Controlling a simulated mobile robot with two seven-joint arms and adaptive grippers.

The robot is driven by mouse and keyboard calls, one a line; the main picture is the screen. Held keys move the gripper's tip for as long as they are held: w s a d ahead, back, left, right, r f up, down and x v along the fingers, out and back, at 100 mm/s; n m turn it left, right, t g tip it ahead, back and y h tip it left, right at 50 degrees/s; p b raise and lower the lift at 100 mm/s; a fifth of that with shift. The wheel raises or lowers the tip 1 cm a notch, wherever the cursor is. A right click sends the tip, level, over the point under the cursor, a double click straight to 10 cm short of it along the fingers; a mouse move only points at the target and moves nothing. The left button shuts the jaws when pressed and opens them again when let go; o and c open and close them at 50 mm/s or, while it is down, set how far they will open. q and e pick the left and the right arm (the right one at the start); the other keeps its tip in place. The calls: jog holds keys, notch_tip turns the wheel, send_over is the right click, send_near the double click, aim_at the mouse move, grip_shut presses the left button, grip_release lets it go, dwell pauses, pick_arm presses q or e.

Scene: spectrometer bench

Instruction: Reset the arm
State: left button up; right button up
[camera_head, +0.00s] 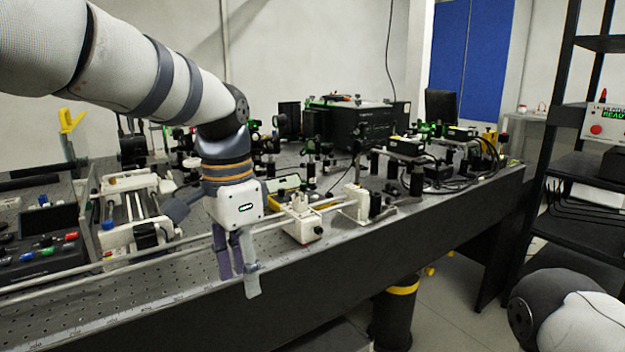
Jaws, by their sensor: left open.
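My left arm comes in from the upper left and reaches over the optical bench (140,278). My left gripper (238,275) points down at the front edge of the bench, with its fingers open and nothing visible between them. Behind it, a white rail device (303,228) with a red knob stands on the bench. My right arm shows only as a rounded white and dark part at the lower right; its gripper is out of view.
A control box (40,255) with coloured knobs is at the left. Optical mounts and a black box (355,122) crowd the bench's back. A dark shelf rack (575,180) stands at the right.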

pick_arm(q)
notch_tip(320, 180, down, 14)
jog(key=a+n, duration=0.2)
jog(key=s+a+f+n+g, duration=0.1)
jog(key=s+f, duration=0.3)
jog(key=f, duration=0.2)
jog(key=s+a+f+n, duration=0.1)
jog(key=s+f, duration=0.3)
jog(key=f, duration=0.3)
jog(key=s+a+f+n, duration=0.2)
jog(key=s+f, duration=0.2)
jog(key=s, duration=0.3)
jog(key=s+a+f+n, duration=0.2)
jog(key=s+f, duration=0.3)
jog(key=s, duration=0.2)
jog(key=s+a+n+g, duration=0.1)
jog(key=s+a, duration=0.3)
jog(key=s, duration=1.1)
jog(key=shift+a+r+n, duration=0.2)
jog(key=shift+a+n, duration=0.15)
jog(key=shift+n, duration=0.55)
pick_arm(e)
jog(key=shift+w+a, duration=0.2)
jog(key=shift+w, duration=0.65)
pick_arm(q)
jog(key=shift+s, duration=0.1)
